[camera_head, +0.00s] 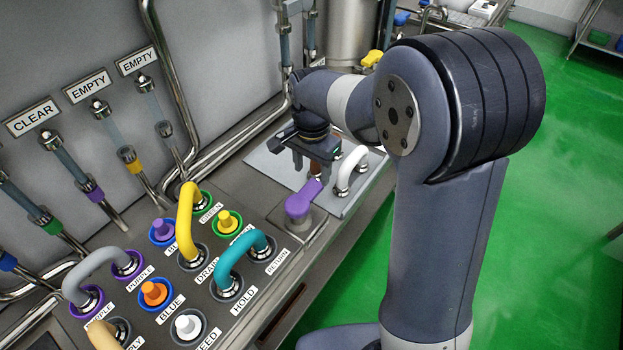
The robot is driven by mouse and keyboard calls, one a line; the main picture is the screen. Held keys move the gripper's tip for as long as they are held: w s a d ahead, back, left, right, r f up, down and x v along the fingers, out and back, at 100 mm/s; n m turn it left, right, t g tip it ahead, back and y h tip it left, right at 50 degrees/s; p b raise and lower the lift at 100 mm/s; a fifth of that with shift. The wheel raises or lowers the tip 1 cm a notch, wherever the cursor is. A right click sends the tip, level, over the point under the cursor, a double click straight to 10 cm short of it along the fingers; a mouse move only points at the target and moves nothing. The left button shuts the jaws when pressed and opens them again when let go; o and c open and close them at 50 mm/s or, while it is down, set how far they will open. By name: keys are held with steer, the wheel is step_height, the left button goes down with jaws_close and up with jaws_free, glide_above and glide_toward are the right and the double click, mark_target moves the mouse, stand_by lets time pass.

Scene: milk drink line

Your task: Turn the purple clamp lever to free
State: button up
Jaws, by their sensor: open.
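The purple clamp lever (301,199) sits on a round grey base on the steel counter, just right of the labelled ports. Its handle points up and to the right, toward the back plate. My gripper (309,176) hangs from my arm with its fingers pointing down, open, at or just above the far end of the handle. I cannot tell whether the fingers touch the lever or stand around it. No label saying free shows by the lever.
A white curved pipe (350,168) stands right beside my gripper. A yellow pipe (187,222) and a teal pipe (240,264) rise from the ports nearby. Steel pipes (180,90) run along the wall behind. Green floor (560,190) is free at right.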

mark_target(312, 187)
steer(key=shift+f, duration=2.65)
steer(key=shift+c, duration=0.6)
jaws_close()
